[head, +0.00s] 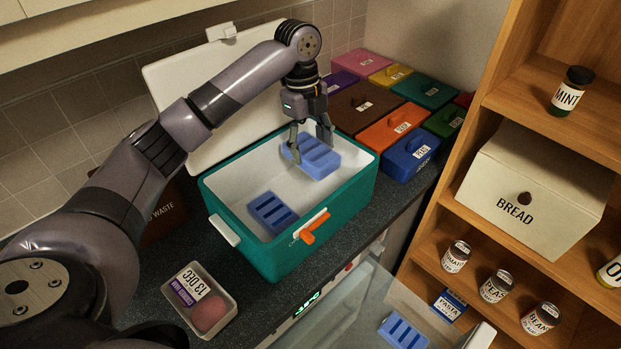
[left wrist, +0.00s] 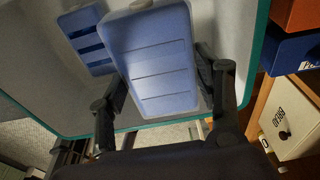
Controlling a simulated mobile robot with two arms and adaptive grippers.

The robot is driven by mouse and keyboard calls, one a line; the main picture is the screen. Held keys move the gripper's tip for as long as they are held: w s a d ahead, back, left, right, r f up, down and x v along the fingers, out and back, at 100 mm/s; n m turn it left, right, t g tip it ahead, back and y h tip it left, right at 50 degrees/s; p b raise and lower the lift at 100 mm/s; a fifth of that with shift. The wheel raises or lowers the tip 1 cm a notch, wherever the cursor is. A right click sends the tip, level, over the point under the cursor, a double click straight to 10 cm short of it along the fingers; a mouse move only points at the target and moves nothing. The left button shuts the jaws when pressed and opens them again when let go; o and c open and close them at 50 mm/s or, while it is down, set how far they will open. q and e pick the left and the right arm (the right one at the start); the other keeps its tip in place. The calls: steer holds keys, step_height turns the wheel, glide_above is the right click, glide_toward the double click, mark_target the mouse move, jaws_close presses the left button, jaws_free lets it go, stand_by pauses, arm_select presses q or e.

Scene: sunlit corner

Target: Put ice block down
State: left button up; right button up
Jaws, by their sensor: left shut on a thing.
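A blue ice block (head: 314,156) with grooves is held by my left gripper (head: 309,148), inside the right part of the open teal cooler (head: 330,232). In the left wrist view the block (left wrist: 152,62) sits between the two fingers of the gripper (left wrist: 165,95). Whether its underside touches the cooler floor cannot be told. A second blue ice block (head: 272,213) lies on the cooler floor at the left, and it also shows in the left wrist view (left wrist: 88,38). A third one (head: 403,331) lies lower right in a clear-sided compartment. My right gripper is not in view.
The cooler's white lid (head: 185,82) stands open behind it. Several coloured lidded boxes (head: 391,125) crowd the counter to the right. A small container (head: 201,301) with a dated label sits in front. Shelves with a bread box (head: 533,190) and cans rise at right.

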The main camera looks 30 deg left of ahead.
arm_select(q)
steer(key=f, duration=0.3)
steer(key=f+p, duration=0.1)
steer(key=f, duration=0.2)
steer(key=shift+w+a+f, duration=0.1)
steer(key=shift+w+f, duration=0.1)
steer(key=shift+f, duration=0.35)
step_height(320, 180, down, 4)
steer(key=shift+r+p, duration=0.25)
steer(key=shift+p, duration=0.2)
steer(key=shift+f, duration=0.6)
steer(key=o, duration=1.4)
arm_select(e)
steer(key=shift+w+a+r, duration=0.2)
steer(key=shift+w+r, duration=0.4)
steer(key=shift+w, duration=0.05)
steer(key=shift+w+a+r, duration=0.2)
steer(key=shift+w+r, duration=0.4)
